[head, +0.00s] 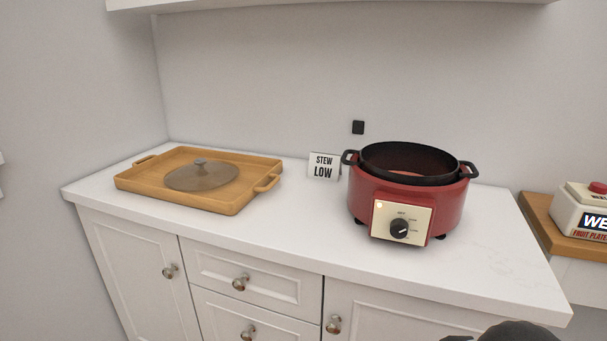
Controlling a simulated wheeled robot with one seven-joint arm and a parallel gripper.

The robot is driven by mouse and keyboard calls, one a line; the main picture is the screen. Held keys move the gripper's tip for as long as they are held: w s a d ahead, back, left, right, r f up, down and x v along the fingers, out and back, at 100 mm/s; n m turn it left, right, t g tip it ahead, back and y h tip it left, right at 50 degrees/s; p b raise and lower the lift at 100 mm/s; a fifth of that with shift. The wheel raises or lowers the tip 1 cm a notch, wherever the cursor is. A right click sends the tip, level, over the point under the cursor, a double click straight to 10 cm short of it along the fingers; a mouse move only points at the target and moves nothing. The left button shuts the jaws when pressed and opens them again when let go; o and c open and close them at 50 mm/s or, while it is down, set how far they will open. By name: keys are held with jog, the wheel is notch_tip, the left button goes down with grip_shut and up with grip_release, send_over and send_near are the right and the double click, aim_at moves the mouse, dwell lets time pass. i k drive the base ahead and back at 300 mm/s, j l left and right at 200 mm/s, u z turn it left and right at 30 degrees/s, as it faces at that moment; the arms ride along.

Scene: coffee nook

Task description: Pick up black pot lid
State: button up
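The pot lid (205,177) lies flat, knob up, in a wooden tray (235,207) on the left of the counter. It looks see-through and grey-brown, with a grey knob (200,163) at its centre. The black pot (410,162) sits uncovered in a red cooker (364,199) on the right of the counter. Only a dark rounded part, likely of my arm, shows at the bottom right edge of the head view, far from the lid. The fingers of my gripper are not in view.
A sign reading "STEW LOW" (323,166) stands between tray and cooker. The white counter (300,225) is clear between them and along its front edge. A wall cabinet (330,5) hangs above. A white box with a red top (582,207) stands on a wooden surface at far right.

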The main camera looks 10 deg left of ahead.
aim_at(200, 176)
jog(key=i+j+u, duration=0.1)
jog(key=j+u, duration=0.25)
jog(key=i+j+u, duration=0.15)
jog(key=u, duration=0.25)
jog(key=j, duration=0.1)
